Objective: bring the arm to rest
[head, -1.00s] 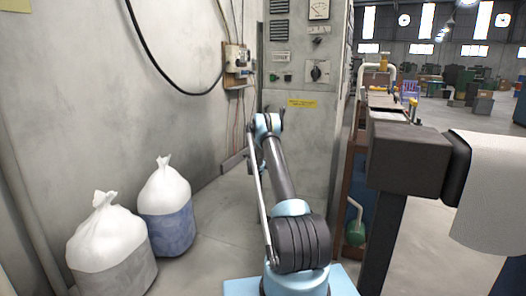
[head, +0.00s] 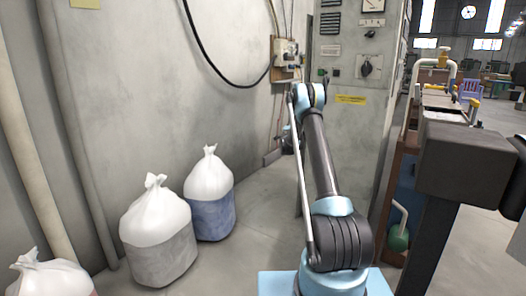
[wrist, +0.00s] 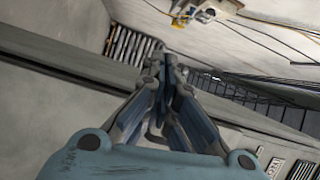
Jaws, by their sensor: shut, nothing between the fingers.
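My arm (head: 322,165) stands raised in the head view, blue at its joints and dark grey along its links, in front of the grey electrical cabinet. My gripper (wrist: 165,62) shows in the wrist view with its blue-grey fingers drawn together. It is shut and holds nothing. In the head view the fingers are mostly hidden behind the arm, and I cannot make out their tips there.
The cabinet (head: 349,112) stands close behind the arm. A wall box (head: 287,58) with cables is left of it. Tied white bags (head: 157,232) stand on the floor at left. A dark beam end (head: 462,160) is at right. Floor between bags and arm is clear.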

